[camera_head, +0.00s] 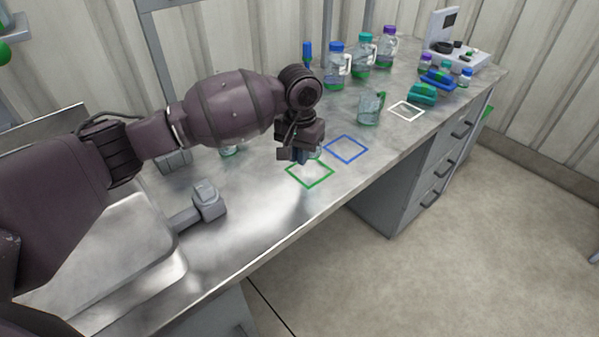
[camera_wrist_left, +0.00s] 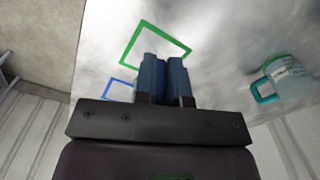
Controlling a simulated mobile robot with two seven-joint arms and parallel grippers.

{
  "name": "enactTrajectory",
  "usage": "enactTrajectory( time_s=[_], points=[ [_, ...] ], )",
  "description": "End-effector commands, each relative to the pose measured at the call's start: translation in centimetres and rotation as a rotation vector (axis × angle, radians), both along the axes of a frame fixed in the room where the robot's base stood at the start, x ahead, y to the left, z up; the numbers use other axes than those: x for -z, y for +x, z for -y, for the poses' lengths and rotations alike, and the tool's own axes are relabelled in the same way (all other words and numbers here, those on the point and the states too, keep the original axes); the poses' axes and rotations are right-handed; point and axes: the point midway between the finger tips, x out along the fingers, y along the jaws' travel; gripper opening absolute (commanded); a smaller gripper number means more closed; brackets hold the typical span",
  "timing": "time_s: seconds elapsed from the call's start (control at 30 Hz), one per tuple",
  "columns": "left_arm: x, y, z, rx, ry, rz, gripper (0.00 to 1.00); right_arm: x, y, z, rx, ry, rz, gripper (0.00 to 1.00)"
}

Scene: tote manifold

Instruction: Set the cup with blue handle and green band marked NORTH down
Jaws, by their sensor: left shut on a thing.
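My left gripper (camera_head: 302,158) points down over the bench, just behind the green square outline (camera_head: 309,173). It is shut, with a small blue part and a glassy green edge showing at its fingers, in keeping with the blue-handled cup. The arm and gripper hide most of that cup, and I cannot read NORTH. In the left wrist view, the two blue fingers (camera_wrist_left: 165,80) are close together in front of the green outline (camera_wrist_left: 155,45). The cup's body is hidden there, and I cannot tell whether it touches the bench.
A blue outline (camera_head: 346,149) and a white outline (camera_head: 407,110) lie right of the green one. A green-handled glass cup (camera_head: 371,108) stands behind them. A teal-handled cup (camera_wrist_left: 288,80) shows in the wrist view. Several bottles (camera_head: 336,68) stand at the back. A grey block (camera_head: 208,202) lies left.

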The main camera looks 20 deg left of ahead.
Motion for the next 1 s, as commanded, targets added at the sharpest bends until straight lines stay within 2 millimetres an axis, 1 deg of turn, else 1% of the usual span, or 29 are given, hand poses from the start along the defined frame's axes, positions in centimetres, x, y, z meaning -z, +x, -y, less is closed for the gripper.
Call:
enactTrajectory(
  time_s=[0.17,0.4,0.5,0.93,0.97,1.0],
  points=[
    [1.0,0.0,0.0,0.000,0.000,-0.002,0.00,0.3,-0.2,0.0,0.001,0.001,-0.004,0.94],
    [4.8,0.0,0.0,-0.001,0.001,-0.004,0.00,0.9,-0.3,-0.1,0.000,0.000,-0.009,0.94],
    [5.7,0.0,0.0,-0.001,0.000,-0.002,0.00,0.8,-0.2,-0.1,-0.001,0.001,-0.006,0.94],
    [5.9,0.0,0.0,-0.001,0.000,0.001,0.00,0.5,0.0,0.0,-0.005,-0.002,-0.001,0.94],
    [5.9,0.0,0.0,-0.001,0.000,0.001,0.14,0.6,0.0,0.0,-0.005,-0.002,-0.002,0.94],
    [6.0,0.0,0.0,-0.001,0.000,0.001,0.20,0.6,0.0,0.0,-0.005,-0.003,-0.003,0.94]
  ],
)
